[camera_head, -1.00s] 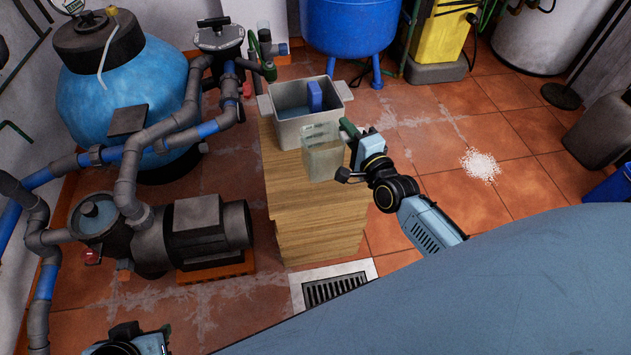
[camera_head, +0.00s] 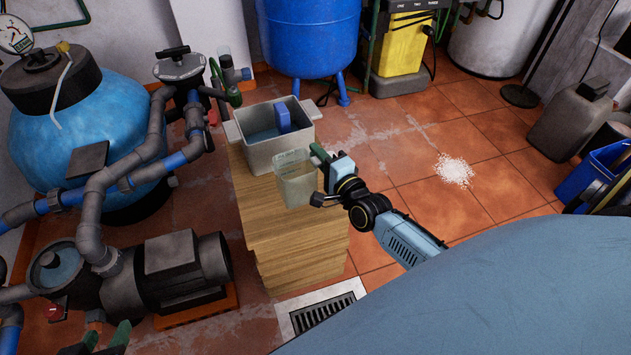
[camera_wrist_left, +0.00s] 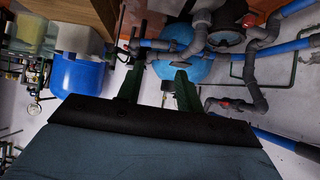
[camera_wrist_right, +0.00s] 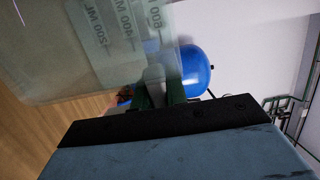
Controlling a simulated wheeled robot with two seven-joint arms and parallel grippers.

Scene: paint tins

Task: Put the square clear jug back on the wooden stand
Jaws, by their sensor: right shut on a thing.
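The square clear jug (camera_head: 296,182) is over the top of the wooden stand (camera_head: 290,236), in front of the grey tub. In the right wrist view the jug (camera_wrist_right: 70,60) fills the upper left, with its millilitre scale showing. My right gripper (camera_head: 322,176) is shut on the jug at its right side; its fingers (camera_wrist_right: 157,92) are partly hidden. I cannot tell whether the jug's base touches the wood. My left gripper (camera_head: 105,342) is at the bottom left of the head view, away from the stand. In the left wrist view its fingers (camera_wrist_left: 158,88) are apart and empty.
A grey tub (camera_head: 262,156) with a blue block (camera_head: 283,118) inside occupies the stand's back. A pump (camera_head: 185,270) and pipes stand to the left. A floor drain (camera_head: 320,308) lies in front. The stand's front top is bare.

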